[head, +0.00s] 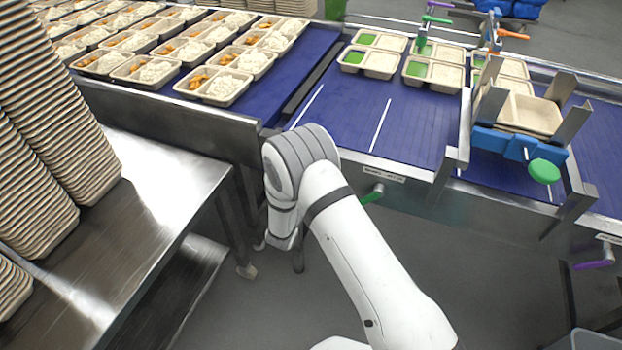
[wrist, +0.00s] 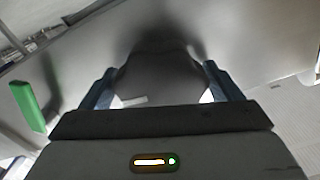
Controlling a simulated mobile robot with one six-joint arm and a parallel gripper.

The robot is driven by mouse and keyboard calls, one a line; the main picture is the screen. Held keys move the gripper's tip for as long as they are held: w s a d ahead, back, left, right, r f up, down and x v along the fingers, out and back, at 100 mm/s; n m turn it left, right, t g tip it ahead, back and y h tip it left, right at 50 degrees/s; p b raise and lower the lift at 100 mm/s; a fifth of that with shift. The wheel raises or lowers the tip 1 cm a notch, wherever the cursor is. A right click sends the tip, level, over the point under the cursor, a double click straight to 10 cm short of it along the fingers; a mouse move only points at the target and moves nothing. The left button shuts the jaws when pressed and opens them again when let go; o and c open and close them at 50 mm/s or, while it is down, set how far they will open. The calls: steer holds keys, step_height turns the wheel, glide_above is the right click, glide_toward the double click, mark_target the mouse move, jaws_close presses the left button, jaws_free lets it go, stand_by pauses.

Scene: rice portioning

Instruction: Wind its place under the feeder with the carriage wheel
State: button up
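My gripper (wrist: 158,82) shows in the wrist view with its two blue-grey fingers apart and nothing clearly held between them; a dark shape lies behind the gap. In the head view my white arm bends down beside the conveyor, and I cannot make out the fingers. A green crank handle (head: 373,193) sticks out from the conveyor side, right of my arm. A green handle (wrist: 28,106) shows left of the fingers in the wrist view, apart from them. A blue carriage (head: 500,142) with a green round knob (head: 545,171) holds a tray (head: 528,113) between metal plates. I cannot tell which is the carriage wheel.
Filled trays (head: 215,87) stand in rows on the blue belt (head: 410,115) at left, and part-filled trays (head: 372,60) at back right. Stacked empty trays (head: 60,115) stand on a steel table (head: 120,235) at left. A purple handle (head: 595,263) sits at right.

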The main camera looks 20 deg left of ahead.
steer(key=shift+o, duration=0.7)
steer(key=shift+r, duration=0.1)
steer(key=s, duration=0.7)
steer(key=shift+s+a+b, duration=0.3)
steer(key=shift+s+b, duration=0.1)
